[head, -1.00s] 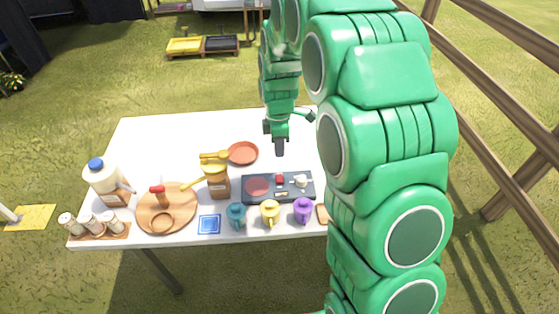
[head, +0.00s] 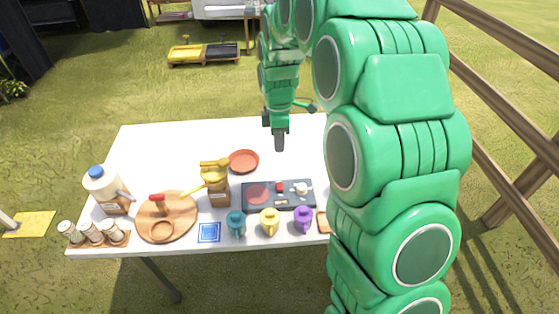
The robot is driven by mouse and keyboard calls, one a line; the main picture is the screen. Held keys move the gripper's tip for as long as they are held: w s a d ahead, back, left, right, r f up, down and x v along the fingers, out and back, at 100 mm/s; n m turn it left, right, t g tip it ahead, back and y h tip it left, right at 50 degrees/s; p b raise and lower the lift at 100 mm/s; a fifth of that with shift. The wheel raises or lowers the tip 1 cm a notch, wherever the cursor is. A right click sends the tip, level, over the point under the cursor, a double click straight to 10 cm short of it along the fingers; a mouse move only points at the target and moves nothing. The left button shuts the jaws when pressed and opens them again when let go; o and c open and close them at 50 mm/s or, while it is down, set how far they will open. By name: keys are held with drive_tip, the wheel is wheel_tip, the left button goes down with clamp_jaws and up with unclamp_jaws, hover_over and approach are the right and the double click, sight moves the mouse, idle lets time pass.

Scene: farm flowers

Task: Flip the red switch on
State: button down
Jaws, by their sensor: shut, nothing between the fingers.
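The red switch (head: 280,187) is a small red piece on the dark control panel (head: 252,206), which lies on the white table. The panel also bears a round red disc (head: 258,194) on its left and a white knob (head: 302,188) on its right. My gripper (head: 279,146) is shut and empty, pointing down behind the panel, above the table and apart from the switch. The switch's exact position, on or off, is too small to tell.
Teal (head: 236,223), yellow (head: 269,222) and purple (head: 303,219) mugs stand in front of the panel. A brown jar (head: 218,192) stands left of it and a red plate (head: 243,161) behind. My arm hides the table's right side.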

sight(280, 189)
drive_tip(key=shift+s+r, duration=0.1)
drive_tip(key=shift+s, duration=0.35)
drive_tip(key=f, duration=0.4)
drive_tip(key=s+f, duration=0.1)
drive_tip(key=f, duration=0.4)
drive_tip(key=s+f, duration=0.1)
drive_tip(key=f, duration=0.4)
drive_tip(key=shift+s, duration=0.1)
drive_tip(key=shift+s+f, duration=0.1)
drive_tip(key=shift+f, duration=0.05)
idle(0.3)
